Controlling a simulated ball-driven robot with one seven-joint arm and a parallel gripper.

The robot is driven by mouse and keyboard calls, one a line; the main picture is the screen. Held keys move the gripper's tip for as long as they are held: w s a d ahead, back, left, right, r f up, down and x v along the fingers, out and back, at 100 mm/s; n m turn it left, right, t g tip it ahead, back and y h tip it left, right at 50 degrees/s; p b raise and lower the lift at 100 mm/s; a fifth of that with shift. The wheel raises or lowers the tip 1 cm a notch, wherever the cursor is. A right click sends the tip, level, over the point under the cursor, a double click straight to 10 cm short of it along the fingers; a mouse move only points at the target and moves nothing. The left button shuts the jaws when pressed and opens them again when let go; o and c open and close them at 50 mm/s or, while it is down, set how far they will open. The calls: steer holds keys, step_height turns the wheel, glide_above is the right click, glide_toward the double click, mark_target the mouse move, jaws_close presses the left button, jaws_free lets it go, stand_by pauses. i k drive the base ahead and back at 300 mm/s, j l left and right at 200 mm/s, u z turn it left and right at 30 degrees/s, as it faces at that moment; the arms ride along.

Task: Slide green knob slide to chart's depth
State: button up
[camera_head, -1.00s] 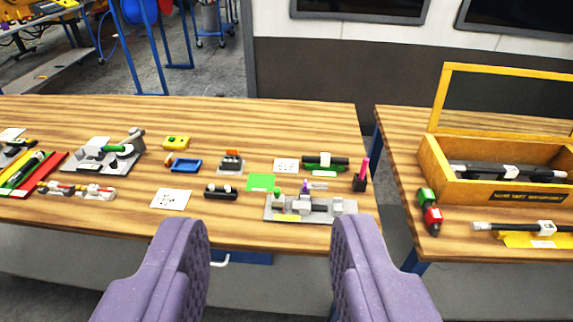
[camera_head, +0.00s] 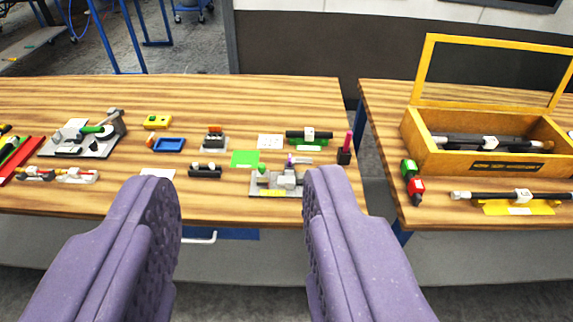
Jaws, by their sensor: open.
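A small green knob (camera_head: 262,169) stands on a grey metal slide fixture (camera_head: 262,189) near the front right of the main bench. A purple knob (camera_head: 290,160) stands beside it on the same fixture. The fixture's right end is hidden behind my right finger. A white printed card (camera_head: 270,141) lies behind the fixture; its print is too small to read. Another white card (camera_head: 158,173) is partly hidden by my left finger. My gripper (camera_head: 235,190) is open and empty, its purple fingers wide apart in front of the bench.
A second bench to the right, across a gap, carries an open yellow wooden box (camera_head: 480,160). The back of the main bench is clear.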

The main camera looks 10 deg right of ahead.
mark_target(263, 177)
steer(key=i+l+u, duration=0.4)
steer(key=i+l, duration=0.5)
steer(key=i, duration=0.15)
